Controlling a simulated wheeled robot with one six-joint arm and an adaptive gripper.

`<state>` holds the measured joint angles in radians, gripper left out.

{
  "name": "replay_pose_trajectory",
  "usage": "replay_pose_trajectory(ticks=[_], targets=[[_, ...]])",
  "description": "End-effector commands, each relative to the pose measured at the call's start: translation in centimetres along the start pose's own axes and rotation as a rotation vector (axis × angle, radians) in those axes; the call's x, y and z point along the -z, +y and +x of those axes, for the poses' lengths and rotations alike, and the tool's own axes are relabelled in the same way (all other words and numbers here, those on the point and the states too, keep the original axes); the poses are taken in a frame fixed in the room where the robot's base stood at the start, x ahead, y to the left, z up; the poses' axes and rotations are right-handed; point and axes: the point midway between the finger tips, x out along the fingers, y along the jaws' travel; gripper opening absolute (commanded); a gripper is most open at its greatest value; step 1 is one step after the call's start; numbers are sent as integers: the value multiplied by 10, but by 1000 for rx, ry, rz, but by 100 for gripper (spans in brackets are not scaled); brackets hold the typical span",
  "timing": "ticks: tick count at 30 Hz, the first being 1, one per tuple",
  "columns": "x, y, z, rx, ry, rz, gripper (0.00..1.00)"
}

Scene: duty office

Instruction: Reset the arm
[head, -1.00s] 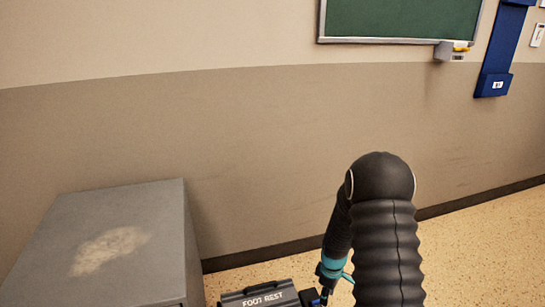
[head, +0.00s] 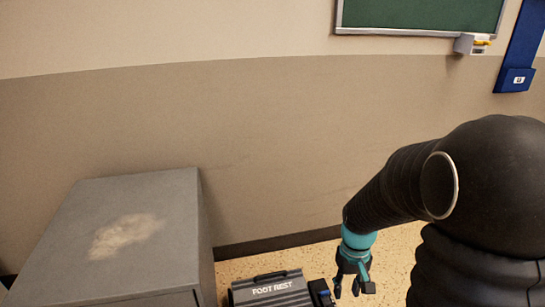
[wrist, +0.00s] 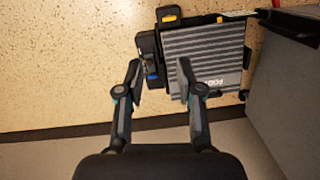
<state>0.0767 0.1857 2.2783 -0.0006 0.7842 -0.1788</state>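My gripper (head: 352,287) hangs at the end of my black-sleeved arm, low in the head view, just right of the foot rest. In the wrist view its two fingers (wrist: 160,80) are spread apart with a gap between them, and nothing is held. A grey ribbed foot rest (head: 272,290) lies on the floor by the wall. It also shows in the wrist view (wrist: 205,55), beyond and to the right of the fingers, with a dark part on its left side.
A grey cabinet (head: 160,240) with a worn patch on top stands at the left. A green board (head: 420,14) and a blue wall holder (head: 516,78) are on the wall. Speckled floor (wrist: 60,60) is clear left of the foot rest in the wrist view.

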Motion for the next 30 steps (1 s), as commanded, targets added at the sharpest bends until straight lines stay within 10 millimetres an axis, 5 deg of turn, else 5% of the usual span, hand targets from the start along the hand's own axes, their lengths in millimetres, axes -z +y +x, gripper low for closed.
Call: replay_pose_trajectory(ticks=[12, 30], targets=[[-69, -21, -97, -18, 180, 131, 37], [-142, -42, -195, -37, 552, 106, 37]])
